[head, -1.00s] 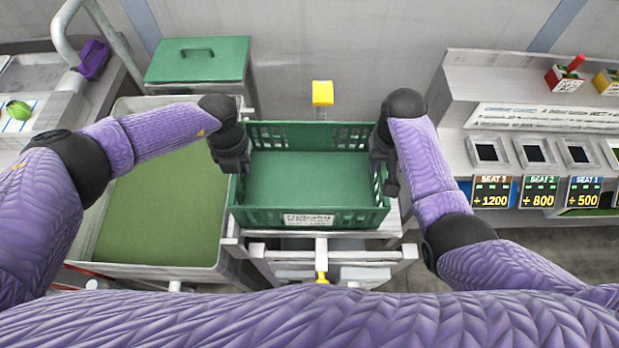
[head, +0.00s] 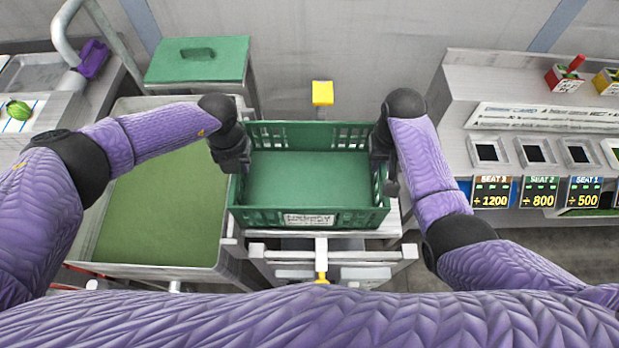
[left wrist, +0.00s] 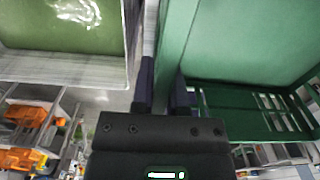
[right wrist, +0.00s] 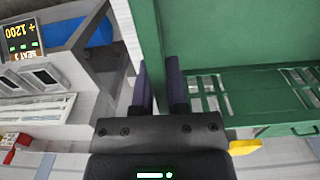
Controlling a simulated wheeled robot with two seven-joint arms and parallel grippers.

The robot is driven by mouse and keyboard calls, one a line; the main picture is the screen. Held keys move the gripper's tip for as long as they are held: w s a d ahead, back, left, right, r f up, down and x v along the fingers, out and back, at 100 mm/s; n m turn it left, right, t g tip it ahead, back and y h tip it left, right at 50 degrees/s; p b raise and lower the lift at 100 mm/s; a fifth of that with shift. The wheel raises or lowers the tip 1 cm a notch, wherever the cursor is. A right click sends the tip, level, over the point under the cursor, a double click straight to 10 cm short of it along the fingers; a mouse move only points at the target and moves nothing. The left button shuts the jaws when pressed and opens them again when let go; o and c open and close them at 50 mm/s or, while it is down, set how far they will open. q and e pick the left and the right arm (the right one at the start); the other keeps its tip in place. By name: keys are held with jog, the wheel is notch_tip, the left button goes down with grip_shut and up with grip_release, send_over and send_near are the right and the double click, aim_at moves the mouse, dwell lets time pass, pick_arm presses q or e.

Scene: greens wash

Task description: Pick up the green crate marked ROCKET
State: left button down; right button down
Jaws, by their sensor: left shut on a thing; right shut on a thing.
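The green crate (head: 310,178) is empty and upright over a metal stand in the middle of the head view. A white label (head: 309,220) is on its near wall, its print too blurred to read. My left gripper (head: 236,165) is shut on the crate's left end wall; the left wrist view shows this wall (left wrist: 178,40) between the fingers (left wrist: 163,92). My right gripper (head: 383,160) is shut on the right end wall, which also passes between the fingers (right wrist: 161,88) in the right wrist view. I cannot tell whether the crate's bottom touches the stand.
A wide basin (head: 228,262) with green contents stands close to the left. A green-lidded bin (head: 198,62) is behind it. A counter (head: 455,130) with small screens and seat signs stands to the right. A yellow block (head: 322,93) is behind the crate.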

dwell(0.6)
